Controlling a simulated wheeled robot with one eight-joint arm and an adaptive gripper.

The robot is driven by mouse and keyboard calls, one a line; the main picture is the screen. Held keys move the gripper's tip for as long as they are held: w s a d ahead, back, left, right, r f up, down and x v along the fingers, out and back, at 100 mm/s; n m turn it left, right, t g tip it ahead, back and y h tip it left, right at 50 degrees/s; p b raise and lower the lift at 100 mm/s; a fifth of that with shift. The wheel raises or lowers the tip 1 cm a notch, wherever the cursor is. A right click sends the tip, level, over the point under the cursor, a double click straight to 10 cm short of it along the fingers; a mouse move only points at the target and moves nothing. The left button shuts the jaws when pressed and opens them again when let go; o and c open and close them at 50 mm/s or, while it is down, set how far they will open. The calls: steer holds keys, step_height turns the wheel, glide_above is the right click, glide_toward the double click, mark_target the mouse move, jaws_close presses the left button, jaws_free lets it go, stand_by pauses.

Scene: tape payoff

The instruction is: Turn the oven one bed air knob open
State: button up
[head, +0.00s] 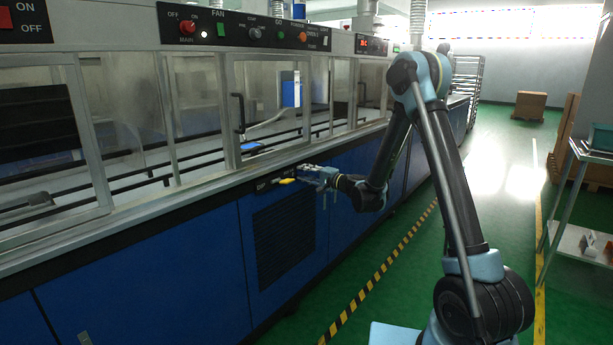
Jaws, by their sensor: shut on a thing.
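My gripper (312,172) reaches from the right to the small dark control strip on the blue front of the machine, just under the worktop edge. It is shut on what looks to be the bed air knob, which the fingers hide almost wholly. I cannot make out how far the knob is turned. A yellow handle (287,181) shows on the strip, just left of the fingers. The white labels on the strip are too small to read surely.
Above is the worktop with framed clear windows and a black door handle (238,113). A dark vent grille (284,245) sits below the strip. A metal shelf cart (565,215) and a carton (529,105) stand right. The green floor between is clear.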

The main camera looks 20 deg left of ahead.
steer(key=shift+w+d+m, duration=0.1)
steer(key=shift+w+m, duration=0.2)
steer(key=o, duration=0.9)
steer(key=shift+f, duration=0.1)
steer(key=shift+o, duration=0.7)
steer(key=shift+s, duration=0.1)
steer(key=v, duration=1.2)
